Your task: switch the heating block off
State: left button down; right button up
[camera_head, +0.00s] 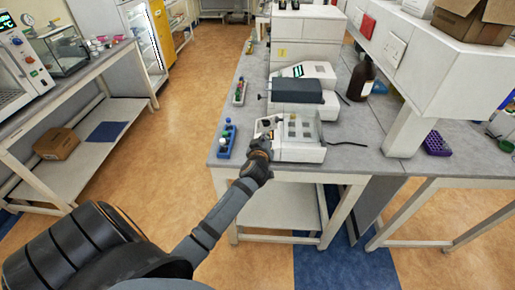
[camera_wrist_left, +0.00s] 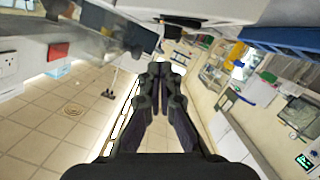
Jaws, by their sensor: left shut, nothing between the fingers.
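The heating block (camera_head: 302,153) is a low white device with several grey wells on top. It stands near the front edge of the grey bench in the head view. My left arm reaches in from the lower left, and my left gripper (camera_head: 265,138) is at the block's left front side. Whether it touches the block I cannot tell. The fingers also show in the wrist view (camera_wrist_left: 160,72), closed together with nothing between them. The gripper hides part of the block's left side, and I cannot make out the switch. My right gripper is not in view.
A blue rack (camera_head: 227,142) with tubes stands left of the block. Behind the block is a white device with a dark front (camera_head: 297,90). A brown bottle (camera_head: 361,78) stands at the back right. A black cable runs off the block's right side.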

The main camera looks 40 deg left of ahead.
pick_arm(q)
jog(key=b+v, duration=0.3)
jog(key=v, duration=0.7)
jog(key=shift+d+r, duration=0.2)
jog(key=shift+r, duration=0.05)
